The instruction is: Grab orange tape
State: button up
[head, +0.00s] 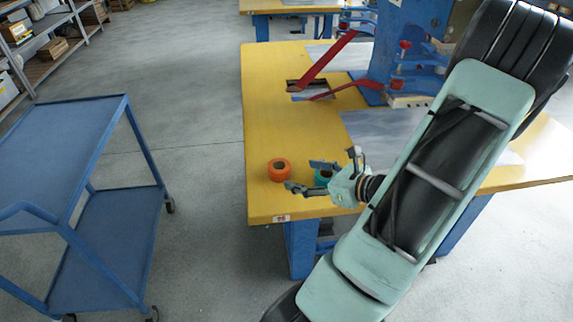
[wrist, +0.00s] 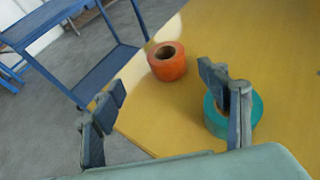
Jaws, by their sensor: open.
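The orange tape roll (head: 279,170) stands on the yellow table (head: 262,120) near its left front corner, its dark hole facing up. In the wrist view the orange tape (wrist: 168,66) sits ahead of the fingers, between their lines and nearer the right one. My gripper (head: 300,177) is open and empty, just right of the orange tape. Its fingers (wrist: 165,95) are spread wide in the wrist view. A teal tape roll (head: 322,177) stands right of the orange one, partly hidden behind my gripper. It also shows behind the right finger in the wrist view (wrist: 252,108).
A blue welding machine (head: 405,45) with red levers (head: 328,62) stands at the table's back right. Grey sheets (head: 385,130) lie on the table. A blue cart (head: 70,125) stands left, across open floor. The table's left strip behind the tapes is clear.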

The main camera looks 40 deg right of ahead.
jog(key=shift+w+d+f, duration=0.1)
jog(key=shift+w+d, duration=0.05)
jog(key=shift+w, duration=0.1)
send_near(275, 165)
jog(key=shift+w+a+f+b, duration=0.4)
jog(key=shift+w+a+b, duration=0.1)
jog(key=shift+w, duration=0.3)
jog(key=shift+d+b+x, duration=0.15)
jog(key=shift+b+x, duration=0.1)
jog(key=shift+x, duration=1.15)
jog(key=shift+d+b+x, duration=0.15)
jog(key=shift+b+x, duration=0.05)
jog(key=shift+x, duration=1.15)
jog(key=shift+w+r, duration=0.1)
jog(key=c, duration=1.3)
